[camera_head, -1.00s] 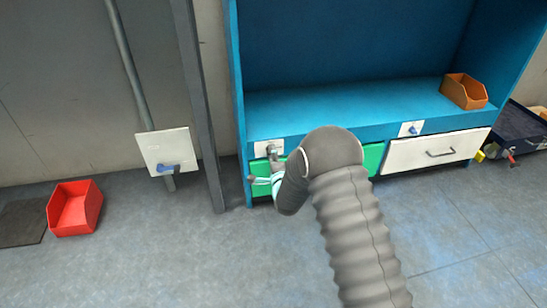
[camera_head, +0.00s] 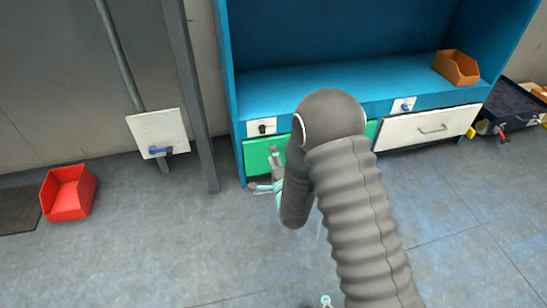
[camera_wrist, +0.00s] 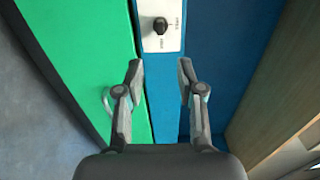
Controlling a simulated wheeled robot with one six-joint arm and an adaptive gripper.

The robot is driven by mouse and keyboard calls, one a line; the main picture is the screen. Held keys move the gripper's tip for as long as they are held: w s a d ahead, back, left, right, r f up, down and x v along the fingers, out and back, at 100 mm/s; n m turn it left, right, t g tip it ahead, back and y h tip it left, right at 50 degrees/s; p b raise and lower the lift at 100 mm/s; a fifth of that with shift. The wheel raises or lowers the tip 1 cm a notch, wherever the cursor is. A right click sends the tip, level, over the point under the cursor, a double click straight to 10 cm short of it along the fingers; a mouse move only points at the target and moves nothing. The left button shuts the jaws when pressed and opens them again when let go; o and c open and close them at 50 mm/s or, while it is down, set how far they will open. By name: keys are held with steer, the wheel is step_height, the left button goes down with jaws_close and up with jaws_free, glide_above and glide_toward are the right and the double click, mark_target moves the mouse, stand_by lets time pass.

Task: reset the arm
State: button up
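My gripper (camera_head: 263,169) is in front of the green drawer at the left of the blue workbench. The wrist view shows my gripper (camera_wrist: 160,68) open, its two fingers apart with nothing between them. A white plate with a black knob (camera_wrist: 160,25) lies just beyond the fingertips, apart from them; the same knob (camera_head: 262,128) shows in the head view above the gripper. My grey arm, bent at a rounded elbow, hides part of the green drawer (camera_head: 258,157).
The blue workbench (camera_head: 330,78) holds an orange bin (camera_head: 456,68). A white drawer (camera_head: 425,128) and a blue-handled switch plate (camera_head: 404,106) are at right. A wall switch box (camera_head: 158,132), grey post (camera_head: 190,95) and red bin (camera_head: 68,193) stand left.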

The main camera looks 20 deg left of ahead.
stand_by(0.5)
steer(key=s+d+f+n+g+h, duration=0.2)
steer(key=s+f+n+g, duration=0.15)
steer(key=f, duration=0.25)
steer(key=s+d+f+n+g+h, duration=0.2)
steer(key=s+f+n+g, duration=0.15)
steer(key=f, duration=0.35)
step_height(320, 180, up, 2)
steer(key=s+d+n+g+h, duration=0.1)
steer(key=s+d+n+g, duration=0.1)
steer(key=d+n, duration=0.1)
steer(key=s+d+r+h+p, duration=0.1)
steer(key=s+d+r+p, duration=0.2)
steer(key=s+d+r, duration=0.4)
steer(key=s+d+r+n+h+p, duration=0.1)
steer(key=s+d+r+p, duration=0.3)
steer(key=r, duration=1.9)
steer(key=s+d+r+n+h+p, duration=0.1)
steer(key=s+d+r+h+p, duration=0.1)
steer(key=s+d+r, duration=0.8)
steer(key=d+r+p, duration=0.1)
steer(key=d+r, duration=0.5)
steer(key=d, duration=0.2)
steer(key=shift+s+d+g+p, duration=0.15)
steer(key=shift+s+g+p, duration=0.1)
steer(key=shift+g+p, duration=0.15)
